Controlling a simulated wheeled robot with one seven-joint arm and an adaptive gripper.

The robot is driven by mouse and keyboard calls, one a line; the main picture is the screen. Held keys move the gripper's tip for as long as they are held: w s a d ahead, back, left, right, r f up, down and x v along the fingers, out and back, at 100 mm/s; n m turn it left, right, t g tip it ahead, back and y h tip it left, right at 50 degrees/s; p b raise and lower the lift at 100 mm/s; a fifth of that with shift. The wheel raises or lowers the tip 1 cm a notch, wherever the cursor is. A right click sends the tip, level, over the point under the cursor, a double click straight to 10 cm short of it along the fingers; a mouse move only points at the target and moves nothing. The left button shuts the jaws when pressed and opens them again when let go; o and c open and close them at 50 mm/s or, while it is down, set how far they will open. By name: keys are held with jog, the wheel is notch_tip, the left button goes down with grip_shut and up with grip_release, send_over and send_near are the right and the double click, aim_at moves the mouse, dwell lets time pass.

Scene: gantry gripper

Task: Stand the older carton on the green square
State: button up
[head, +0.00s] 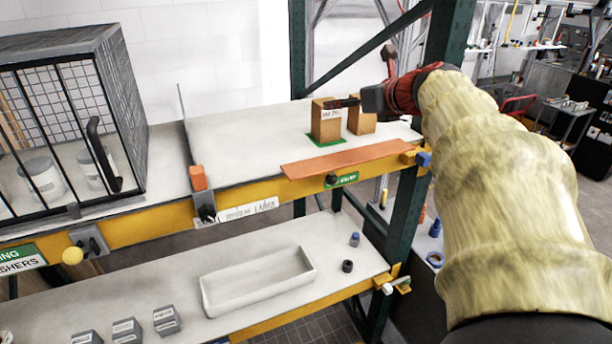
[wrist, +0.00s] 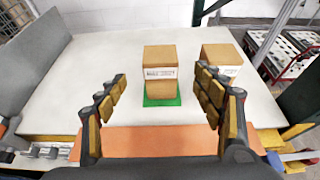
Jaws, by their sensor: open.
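Two brown cartons with white labels stand upright on the upper shelf. One carton (wrist: 160,57) stands on the green square (wrist: 160,102); the head view also shows this carton (head: 326,127) and the green square's edge (head: 322,141). The other carton (wrist: 221,55) stands to its right, off the green square; it shows in the head view (head: 362,122) partly behind my gripper. The label dates are too small to read, so I cannot tell which is older. My gripper (wrist: 161,76) is open and empty, its fingers to either side of the carton on the square and nearer the camera.
An orange strip (head: 345,159) lies along the shelf's front edge. A wire cage (head: 125,90) with white tubs stands at the left, beside an upright divider (head: 186,130). A green post (head: 395,215) rises at the right. The shelf left of the cartons (head: 240,140) is clear.

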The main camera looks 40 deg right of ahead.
jog(key=a+f+n+y, duration=0.1)
jog(key=a+f+n, duration=0.1)
jog(key=a+n, duration=0.1)
jog(key=a+f+n+g+y, duration=0.1)
jog(key=a+f+n, duration=0.1)
jog(key=a, duration=0.4)
jog(key=a+f+n, duration=0.2)
jog(key=a+n, duration=0.2)
jog(key=a, duration=0.1)
jog(key=shift+s+a+f+n+g+y, duration=0.1)
jog(key=shift+a+f+n+g+y, duration=0.05)
jog(key=shift+n+g+y, duration=0.2)
jog(key=s+a+f+n+g+y, duration=0.1)
jog(key=s+a+f+n+g, duration=0.1)
jog(key=s+a+f+n, duration=0.5)
jog(key=s+a+f+n+g+y, duration=0.1)
jog(key=s+a+f+n+g, duration=0.3)
jog(key=a+n, duration=0.6)
jog(key=s+a+f+n+h, duration=0.1)
jog(key=s+a+f+n, duration=0.2)
jog(key=s+f+n, duration=0.5)
jog(key=n, duration=0.4)
jog(key=shift+s+f, duration=0.25)
jog(key=shift+h, duration=0.25)
notch_tip(320, 180, down, 19)
jog(key=b, duration=1.9)
jog(key=shift+f, duration=0.2)
